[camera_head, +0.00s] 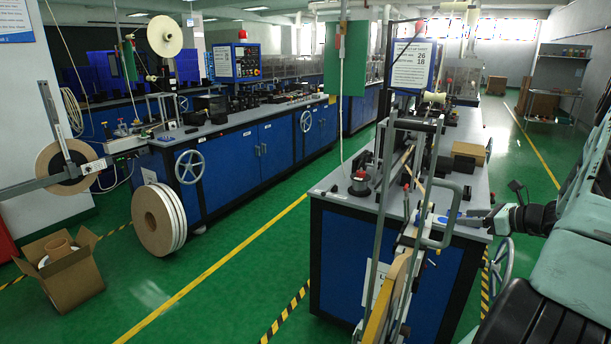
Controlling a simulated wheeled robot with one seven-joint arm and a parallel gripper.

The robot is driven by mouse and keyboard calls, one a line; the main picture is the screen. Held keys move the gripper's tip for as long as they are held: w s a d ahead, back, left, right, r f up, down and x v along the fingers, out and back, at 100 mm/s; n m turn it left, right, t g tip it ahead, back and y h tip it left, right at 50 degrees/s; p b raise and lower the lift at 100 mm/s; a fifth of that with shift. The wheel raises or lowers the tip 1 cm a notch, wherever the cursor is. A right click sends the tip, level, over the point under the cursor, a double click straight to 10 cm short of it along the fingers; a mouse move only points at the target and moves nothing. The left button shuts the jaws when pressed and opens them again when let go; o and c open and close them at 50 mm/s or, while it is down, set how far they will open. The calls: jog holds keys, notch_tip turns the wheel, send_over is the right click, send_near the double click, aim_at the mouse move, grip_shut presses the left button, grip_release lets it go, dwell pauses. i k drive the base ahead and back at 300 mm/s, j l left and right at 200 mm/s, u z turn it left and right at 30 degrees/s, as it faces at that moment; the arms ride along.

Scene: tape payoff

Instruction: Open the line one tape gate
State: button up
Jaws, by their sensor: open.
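A grey metal frame with upright bars (385,200) and a bent loop handle (452,215) stands at the front end of the near blue machine. It looks like the tape gate, but no line number on it can be read. A yellow-tan tape reel (388,297) hangs edge-on at its lower part. A white label (376,284) behind the bars is partly hidden. My gripper (470,215) reaches in from the right, open and empty, just right of the handle. I cannot tell whether it touches the handle or how far apart they are in depth.
The near machine's grey top (330,188) holds a spool and a cardboard box (469,152). A handwheel (501,262) is below my gripper. A second blue machine (225,165) with another reel arm (72,165) stands left. A green aisle (245,270) lies between them.

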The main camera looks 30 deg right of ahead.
aim_at(410, 242)
jog(key=k+l, duration=0.1)
jog(key=k, duration=0.4)
jog(key=k+l, duration=0.1)
jog(key=k, duration=0.4)
